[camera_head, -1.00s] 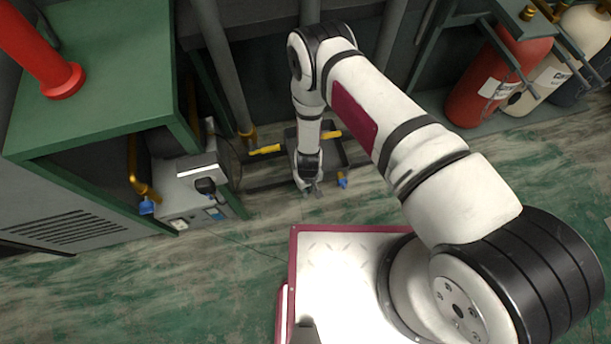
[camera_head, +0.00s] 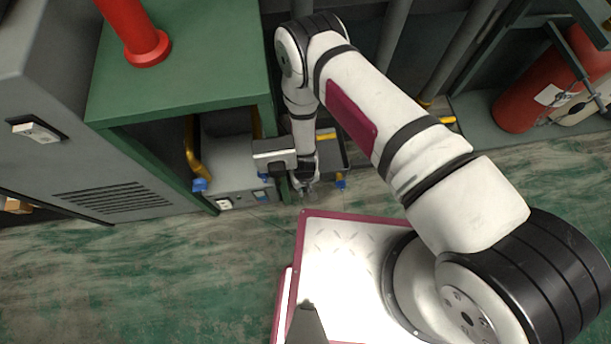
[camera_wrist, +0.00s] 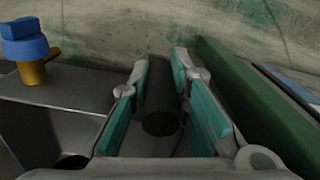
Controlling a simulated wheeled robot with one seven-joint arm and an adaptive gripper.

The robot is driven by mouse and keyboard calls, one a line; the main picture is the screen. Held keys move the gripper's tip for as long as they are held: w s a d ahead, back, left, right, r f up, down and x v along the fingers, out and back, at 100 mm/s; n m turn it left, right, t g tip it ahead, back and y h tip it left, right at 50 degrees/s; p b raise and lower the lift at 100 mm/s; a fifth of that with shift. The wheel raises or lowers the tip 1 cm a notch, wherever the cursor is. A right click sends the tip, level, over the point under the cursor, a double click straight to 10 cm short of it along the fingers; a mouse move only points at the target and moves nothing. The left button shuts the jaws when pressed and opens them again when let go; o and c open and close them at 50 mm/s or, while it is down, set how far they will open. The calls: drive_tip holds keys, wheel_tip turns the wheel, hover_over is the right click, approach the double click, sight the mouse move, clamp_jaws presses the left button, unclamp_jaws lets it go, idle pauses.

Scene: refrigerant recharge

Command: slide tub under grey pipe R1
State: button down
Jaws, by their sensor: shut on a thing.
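The tub (camera_head: 334,160) is a dark, shallow tray low down behind and right of my gripper in the head view. A blue-capped tap (camera_head: 340,181) sits at its near edge; the tap with its yellow body also shows in the wrist view (camera_wrist: 27,45). My gripper (camera_head: 305,188) points down beside the green cabinet's front post. In the wrist view its teal-padded fingers are shut on a dark round bar (camera_wrist: 160,105), which seems to be the tub's handle. Grey pipe R1 cannot be told apart by label; grey pipes (camera_head: 393,40) stand behind my arm.
The green cabinet (camera_head: 190,65) stands close at the left, with a grey unit (camera_head: 222,165) inside. In the wrist view a green beam (camera_wrist: 255,100) runs close to the right finger. A red cylinder (camera_head: 530,100) is at the right. The front floor is open.

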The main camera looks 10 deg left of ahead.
drive_tip(key=c, duration=1.5)
unclamp_jaws()
wheel_tip(320, 180, up, 8)
drive_tip(key=shift+w+f, duration=0.1)
drive_tip(key=shift+f, duration=0.15)
